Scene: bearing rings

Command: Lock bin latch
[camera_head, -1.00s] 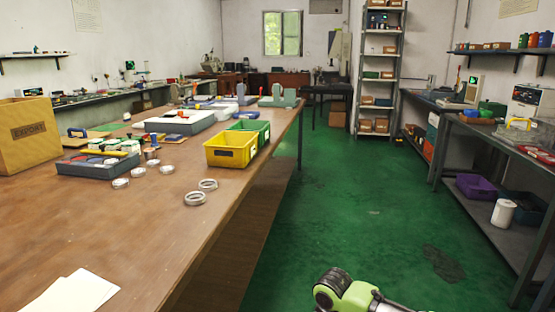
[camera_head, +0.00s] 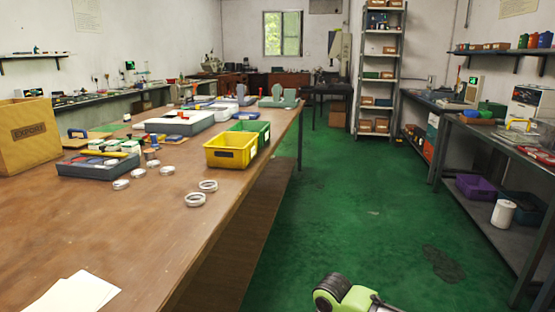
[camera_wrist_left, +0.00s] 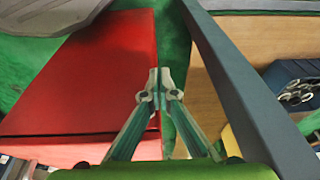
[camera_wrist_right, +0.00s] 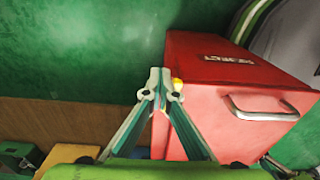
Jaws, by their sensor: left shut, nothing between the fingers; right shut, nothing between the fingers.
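A red bin (camera_wrist_right: 215,85) with a dark label on one face and a metal bar handle (camera_wrist_right: 262,108) on another fills the right of the right wrist view. I cannot make out the latch's shape or position. My right gripper is shut and empty. My left gripper (camera_wrist_left: 158,78) is shut and empty; a red box-like body (camera_wrist_left: 90,80) lies left of it in the left wrist view. Neither gripper shows in the head view.
A long wooden table (camera_head: 120,225) on the left holds a yellow bin (camera_head: 230,152), a green bin (camera_head: 256,130), loose rings (camera_head: 196,199) and a parts tray (camera_head: 97,168). Green floor (camera_head: 340,220) is open between it and the bench (camera_head: 500,140) on the right.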

